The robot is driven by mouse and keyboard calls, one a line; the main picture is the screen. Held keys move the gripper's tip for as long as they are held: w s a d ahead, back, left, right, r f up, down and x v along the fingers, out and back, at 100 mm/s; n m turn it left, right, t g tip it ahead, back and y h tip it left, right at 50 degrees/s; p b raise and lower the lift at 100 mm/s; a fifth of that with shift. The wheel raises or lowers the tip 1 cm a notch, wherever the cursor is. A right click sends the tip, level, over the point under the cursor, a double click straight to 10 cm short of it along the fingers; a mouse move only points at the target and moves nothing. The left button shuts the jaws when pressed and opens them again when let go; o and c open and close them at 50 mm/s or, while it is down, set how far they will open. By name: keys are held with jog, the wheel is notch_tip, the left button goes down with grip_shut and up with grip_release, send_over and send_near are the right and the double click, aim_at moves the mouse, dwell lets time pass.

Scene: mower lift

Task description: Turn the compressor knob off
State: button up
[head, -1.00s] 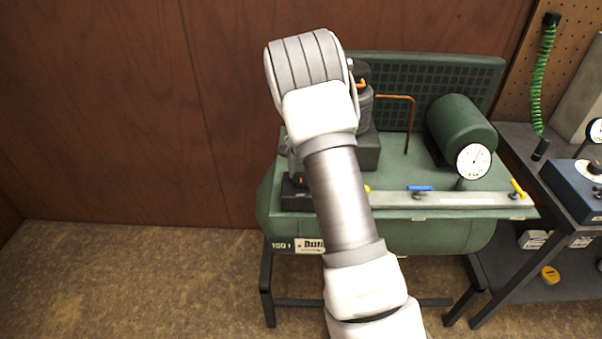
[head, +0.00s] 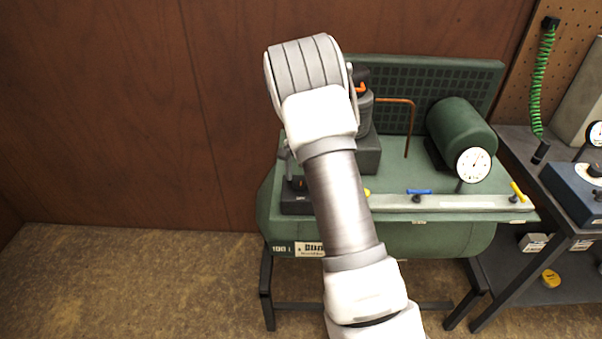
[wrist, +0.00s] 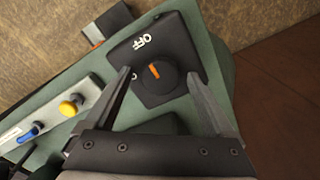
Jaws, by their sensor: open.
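The compressor knob (wrist: 158,85) is a round black knob with an orange mark, on a black switch box (wrist: 178,47) with white OFF lettering. The mark points roughly toward OFF. Another white letter beside the knob is partly covered by a finger. My gripper (wrist: 160,75) is open, with one fingertip on either side of the knob in the wrist view; I cannot tell whether they touch it. In the head view the switch box (head: 296,203) sits at the left end of the green compressor (head: 440,236), and my arm hides most of the gripper there.
A rail (head: 450,203) with a blue lever (head: 419,191) and yellow levers runs along the compressor's front. A pressure gauge (head: 473,165) stands above it. A dark workbench (head: 518,150) is at the right. The floor (head: 130,285) at left is clear.

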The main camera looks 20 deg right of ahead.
notch_tip(320, 180, up, 17)
jog(key=p, duration=0.1)
jog(key=shift+r, duration=0.2)
dwell(0.5)
jog(key=s+a+r+n+t, duration=0.1)
jog(key=s+a+r+n, duration=0.2)
jog(key=s+r, duration=0.35)
jog(key=s+a+r+n+t, duration=0.2)
jog(key=s+a+r, duration=0.2)
jog(key=s, duration=0.5)
jog(key=s+a+f+n+t, duration=0.1)
jog(key=s+a+n, duration=0.1)
jog(key=s, duration=0.6)
jog(key=s+a+f+n+t, duration=0.1)
jog(key=s+n, duration=0.3)
jog(key=s, duration=0.4)
jog(key=shift+s+a+f+t, duration=0.25)
jog(key=shift+s+a+t, duration=0.1)
jog(key=shift+a, duration=0.4)
